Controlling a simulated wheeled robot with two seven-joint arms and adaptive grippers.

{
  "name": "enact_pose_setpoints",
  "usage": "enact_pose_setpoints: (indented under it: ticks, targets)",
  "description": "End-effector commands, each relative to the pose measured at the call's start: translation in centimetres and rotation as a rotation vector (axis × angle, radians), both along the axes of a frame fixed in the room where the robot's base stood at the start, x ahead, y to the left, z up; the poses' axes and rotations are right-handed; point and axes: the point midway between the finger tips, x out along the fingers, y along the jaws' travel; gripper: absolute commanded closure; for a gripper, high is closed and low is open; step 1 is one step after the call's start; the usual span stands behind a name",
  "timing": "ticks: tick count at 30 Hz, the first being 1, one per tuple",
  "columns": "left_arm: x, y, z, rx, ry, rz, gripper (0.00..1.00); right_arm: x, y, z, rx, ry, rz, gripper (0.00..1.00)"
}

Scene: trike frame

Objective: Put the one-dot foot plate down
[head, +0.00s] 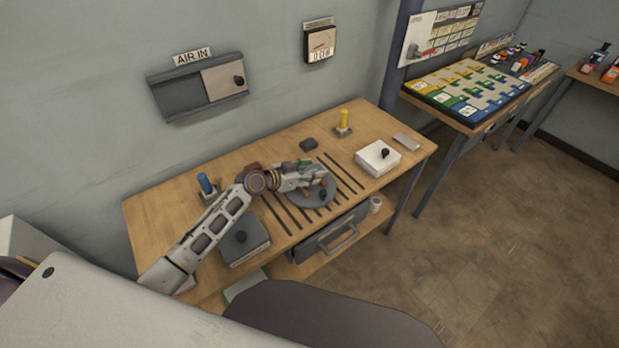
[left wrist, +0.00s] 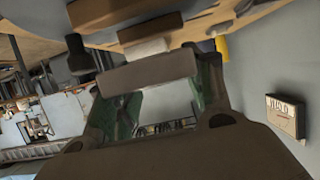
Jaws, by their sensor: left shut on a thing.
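My left gripper (head: 318,172) reaches in over the workbench, its jaws at the far edge of a grey round plate with a black knob (head: 310,198). I take this plate to be the one-dot foot plate; no dot can be made out. The jaws are shut on it, but the grip itself is partly hidden. The plate is over the dark slots of the bench top; whether it touches the wood cannot be told. In the left wrist view a dark knob (left wrist: 77,52) shows at upper left. My right gripper is not in view.
On the wooden bench (head: 160,215) stand a grey box (head: 246,250), a white box (head: 372,164), a blue peg (head: 204,183), a yellow peg (head: 343,120) and a small dark block (head: 309,144).

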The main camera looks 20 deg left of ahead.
Motion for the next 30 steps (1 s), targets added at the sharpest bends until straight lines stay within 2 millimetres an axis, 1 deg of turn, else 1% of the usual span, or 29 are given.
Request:
enact_pose_setpoints:
  ticks: [3, 7, 17, 26, 27, 30]
  targets:
    - [0.0, 0.0, -1.5, -0.001, 0.001, 0.001, 0.81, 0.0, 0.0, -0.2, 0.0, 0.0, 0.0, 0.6]
    - [0.0, 0.0, -2.6, 0.0, 0.0, 0.001, 0.81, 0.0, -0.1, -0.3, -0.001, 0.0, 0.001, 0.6]
    - [0.0, 0.0, -2.7, 0.0, -0.002, 0.001, 0.81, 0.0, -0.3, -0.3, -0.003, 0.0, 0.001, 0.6]
    - [0.0, 0.0, -3.1, 0.0, -0.002, 0.001, 0.81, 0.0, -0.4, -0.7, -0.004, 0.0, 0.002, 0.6]
    - [0.0, 0.0, -3.2, 0.0, 0.0, 0.0, 0.47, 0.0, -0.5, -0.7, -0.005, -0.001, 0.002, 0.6]
    - [0.0, 0.0, -3.1, 0.0, 0.0, 0.0, 0.35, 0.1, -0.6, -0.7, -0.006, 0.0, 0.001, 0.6]
